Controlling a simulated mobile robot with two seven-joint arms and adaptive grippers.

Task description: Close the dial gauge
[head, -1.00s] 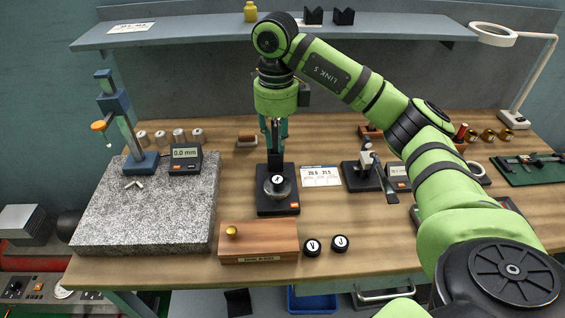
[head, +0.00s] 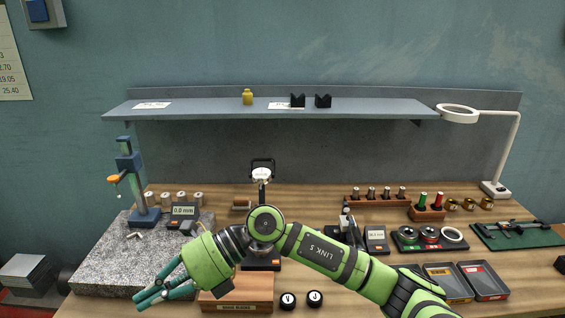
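The dial gauge (head: 262,175) has a round white face, seen in the head view above my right arm's wrist joint. A black loop-shaped frame stands up just behind and above the face. My arm hides the middle of its stand; part of the black base (head: 262,262) shows below. My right gripper (head: 138,301) is in front of the granite plate's lower right part, pointing down and left, away from the gauge. Its teal fingers come together at the tips, with nothing seen between them. My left gripper is out of view.
A granite plate (head: 105,268) with a blue stand (head: 130,170) and digital readout (head: 183,211) is at left. A wooden block (head: 235,301) and two black knobs (head: 288,300) lie in front. Gauges and trays (head: 448,281) fill the right. A shelf (head: 365,108) runs above.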

